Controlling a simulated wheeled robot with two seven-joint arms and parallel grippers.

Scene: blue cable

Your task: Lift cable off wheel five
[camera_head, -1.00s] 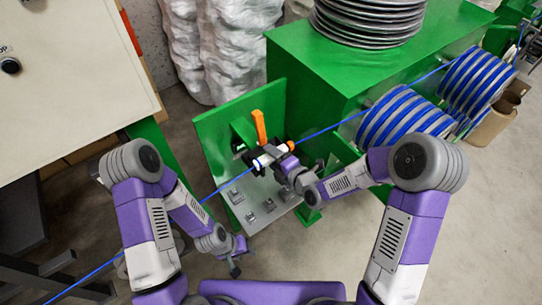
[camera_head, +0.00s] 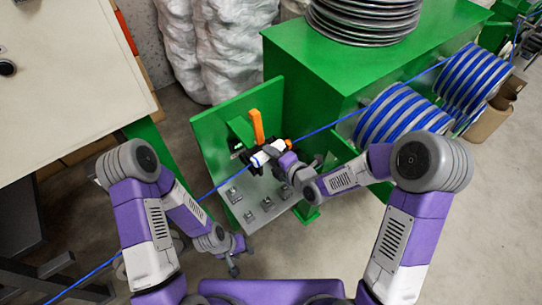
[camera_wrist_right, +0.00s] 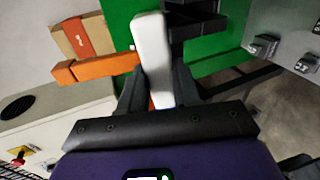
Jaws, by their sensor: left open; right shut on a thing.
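The blue cable (camera_head: 324,131) comes from the reels at the right, reaches the green stand (camera_head: 232,128) and runs on down to the lower left. A white bar-shaped piece (camera_head: 267,154) lies along the cable's line at the stand. My right gripper (camera_head: 259,158) is shut on this piece. In the right wrist view the white piece (camera_wrist_right: 152,55) stands between the black fingers (camera_wrist_right: 158,92), with a small blue bit at its base. My left gripper (camera_head: 233,268) is open and empty, low in front of the stand. I cannot tell which wheel is number five.
An orange lever (camera_head: 257,124) sticks up beside my right gripper. A grey plate with several small metal blocks (camera_head: 250,215) projects from the stand. Blue-striped reels (camera_head: 402,118) and a large green cabinet (camera_head: 345,62) are at the right. A pale cabinet (camera_head: 70,85) is at the left.

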